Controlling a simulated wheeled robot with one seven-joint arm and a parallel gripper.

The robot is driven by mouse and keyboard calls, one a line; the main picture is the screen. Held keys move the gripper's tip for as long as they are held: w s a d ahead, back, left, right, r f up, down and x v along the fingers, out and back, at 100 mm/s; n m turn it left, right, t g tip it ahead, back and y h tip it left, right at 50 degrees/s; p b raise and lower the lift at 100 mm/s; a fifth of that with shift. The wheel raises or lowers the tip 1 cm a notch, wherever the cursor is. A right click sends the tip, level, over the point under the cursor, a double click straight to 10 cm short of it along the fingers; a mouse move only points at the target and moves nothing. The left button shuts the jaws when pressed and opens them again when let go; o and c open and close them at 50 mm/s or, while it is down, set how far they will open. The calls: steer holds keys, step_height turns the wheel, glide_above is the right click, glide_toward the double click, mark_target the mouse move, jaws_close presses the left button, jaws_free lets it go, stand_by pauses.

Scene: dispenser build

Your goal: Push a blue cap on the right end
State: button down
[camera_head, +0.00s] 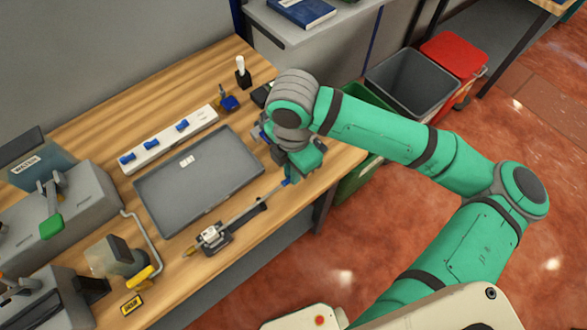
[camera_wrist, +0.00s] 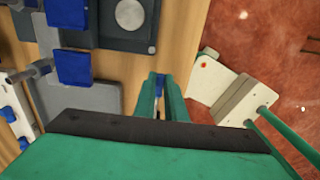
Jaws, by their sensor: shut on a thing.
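My gripper (camera_head: 291,180) is shut on a small blue cap (camera_head: 286,183) above the front right of the bench. In the wrist view, the blue cap (camera_wrist: 158,79) shows between the green fingertips (camera_wrist: 160,98). A thin grey tube (camera_head: 240,215) lies in a holder (camera_head: 212,237) near the bench's front edge. Its right end reaches up to the cap and fingertips; whether they touch cannot be told. A white rack (camera_head: 168,140) behind the grey tray holds 3 blue caps.
A grey tray (camera_head: 150,212) with a small white piece on it fills the middle of the wooden bench (camera_head: 75,127). Machines stand at the left, one with a green lever (camera_head: 50,226). A black-and-white bottle (camera_head: 242,72) stands at the back. Bins (camera_head: 410,85) stand beyond the right edge.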

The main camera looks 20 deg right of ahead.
steer(key=shift+s+a, duration=0.2)
steer(key=shift+a, duration=0.4)
steer(key=c, duration=1.4)
jaws_free()
steer(key=shift+r, duration=0.15)
step_height(320, 180, up, 7)
stand_by(0.4)
stand_by(0.6)
